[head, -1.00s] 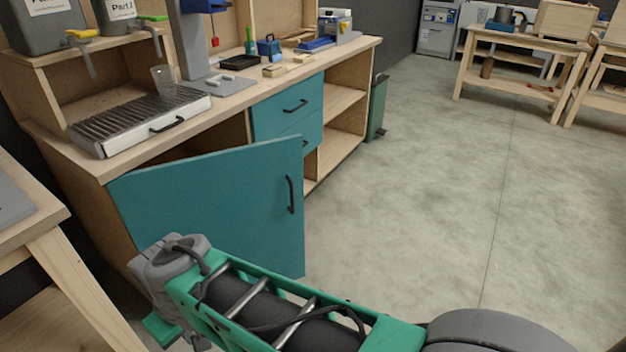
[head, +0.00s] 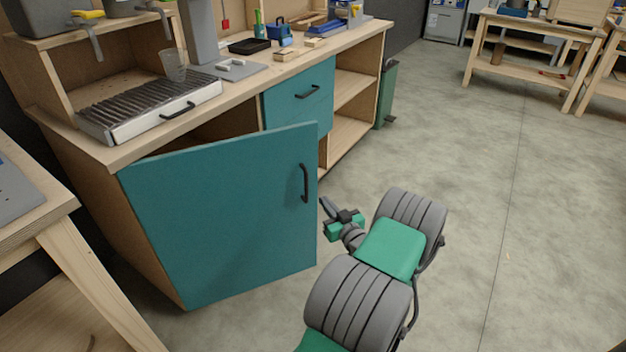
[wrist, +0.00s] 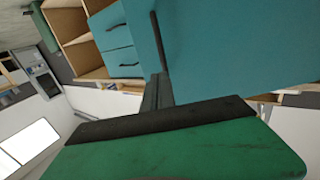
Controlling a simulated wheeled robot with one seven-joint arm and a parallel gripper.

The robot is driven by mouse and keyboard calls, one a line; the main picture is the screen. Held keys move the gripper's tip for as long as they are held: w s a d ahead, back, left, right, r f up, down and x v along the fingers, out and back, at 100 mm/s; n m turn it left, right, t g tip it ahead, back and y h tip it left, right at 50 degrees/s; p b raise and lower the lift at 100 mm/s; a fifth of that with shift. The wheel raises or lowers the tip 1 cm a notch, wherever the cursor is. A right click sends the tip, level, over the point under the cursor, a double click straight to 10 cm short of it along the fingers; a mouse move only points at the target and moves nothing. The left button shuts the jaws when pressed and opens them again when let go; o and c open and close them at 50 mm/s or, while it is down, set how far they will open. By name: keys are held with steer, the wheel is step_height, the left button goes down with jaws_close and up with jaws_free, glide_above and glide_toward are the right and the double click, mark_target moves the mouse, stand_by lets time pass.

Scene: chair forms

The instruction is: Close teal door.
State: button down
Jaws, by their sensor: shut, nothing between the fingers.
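The teal door (head: 225,215) of the wooden workbench stands swung open in the head view, with a dark vertical handle (head: 305,183) near its free edge. My gripper (head: 326,208) is just right of that free edge, a little below the handle. Its fingers are together and hold nothing. I cannot tell from the head view whether the fingertips touch the door. In the wrist view the teal door (wrist: 235,50) fills the upper right, its handle (wrist: 159,38) close beyond my shut fingers (wrist: 158,90). The cabinet opening behind the door is mostly hidden.
Teal drawers (head: 300,95) and open shelves (head: 352,110) are right of the door. A green bin (head: 386,95) stands at the bench's end. Another wooden table (head: 65,230) stands at the near left. The grey floor (head: 500,200) to the right is clear.

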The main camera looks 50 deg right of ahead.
steer(key=shift+h, duration=0.3)
steer(key=x, duration=0.4)
steer(key=d+x, duration=0.1)
steer(key=x, duration=0.8)
steer(key=shift+s+d+f, duration=0.1)
steer(key=shift+s+d, duration=0.15)
